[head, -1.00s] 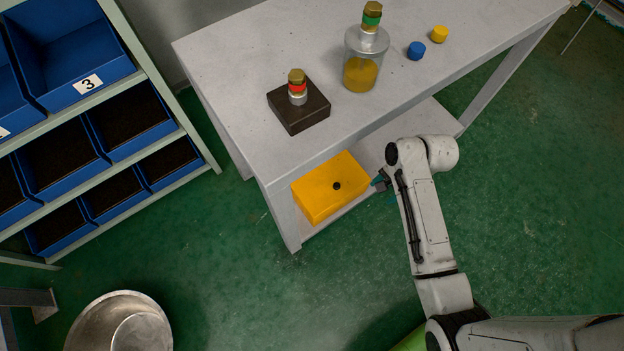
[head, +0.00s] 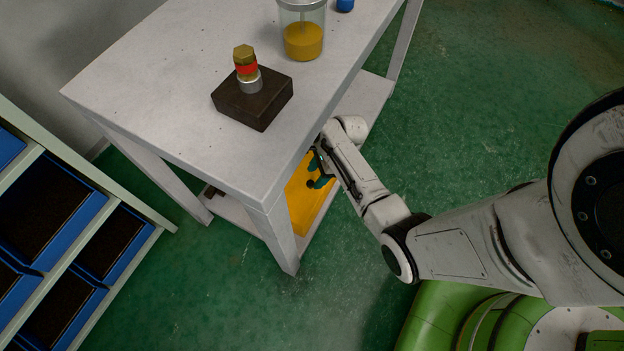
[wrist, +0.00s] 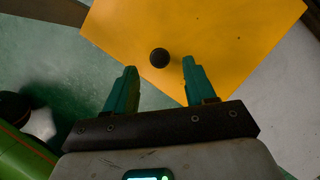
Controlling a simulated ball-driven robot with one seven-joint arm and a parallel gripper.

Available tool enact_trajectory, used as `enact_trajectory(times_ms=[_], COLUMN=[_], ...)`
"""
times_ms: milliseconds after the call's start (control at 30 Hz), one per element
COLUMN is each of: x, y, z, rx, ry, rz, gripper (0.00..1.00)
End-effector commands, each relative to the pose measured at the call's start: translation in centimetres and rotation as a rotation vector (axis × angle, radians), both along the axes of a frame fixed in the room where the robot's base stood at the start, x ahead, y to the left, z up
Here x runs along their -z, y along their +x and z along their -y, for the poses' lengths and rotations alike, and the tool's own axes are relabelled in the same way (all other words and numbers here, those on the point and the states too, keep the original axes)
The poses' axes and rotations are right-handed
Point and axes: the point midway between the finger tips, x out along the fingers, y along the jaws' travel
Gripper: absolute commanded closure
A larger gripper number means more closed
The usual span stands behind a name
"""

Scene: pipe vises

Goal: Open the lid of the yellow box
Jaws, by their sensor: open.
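The yellow box (head: 304,211) stands on the low shelf under the grey table, partly hidden by the table's edge and leg and by my arm. In the wrist view the yellow lid (wrist: 205,32) fills the upper middle, with a round black knob (wrist: 160,58) near its close edge. The lid looks closed. My gripper (wrist: 158,72) is open, its two teal fingers pointing at the knob, one to each side in the picture. In the head view my gripper (head: 318,178) is at the box by the knob. I cannot tell whether the fingers touch anything.
The table's front leg (head: 277,235) stands just left of the box, and the tabletop (head: 165,95) overhangs it. A dark block (head: 252,98) with a red-banded brass fitting and a jar (head: 302,35) stand on top. Blue bins (head: 55,215) are at left. Green floor is open in front.

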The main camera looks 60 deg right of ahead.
Motion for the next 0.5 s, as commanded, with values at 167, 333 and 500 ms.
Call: enact_trajectory(times_ms=[167, 333, 500], x=[2.5, 3.2, 3.2], y=[0.6, 0.9, 0.9], z=[-0.7, -1.0, -1.0], rx=[0.0, 0.0, 0.0], ry=[0.001, 0.0, 0.0], rz=[-0.001, 0.0, 0.0], gripper=[0.45, 0.45, 0.45])
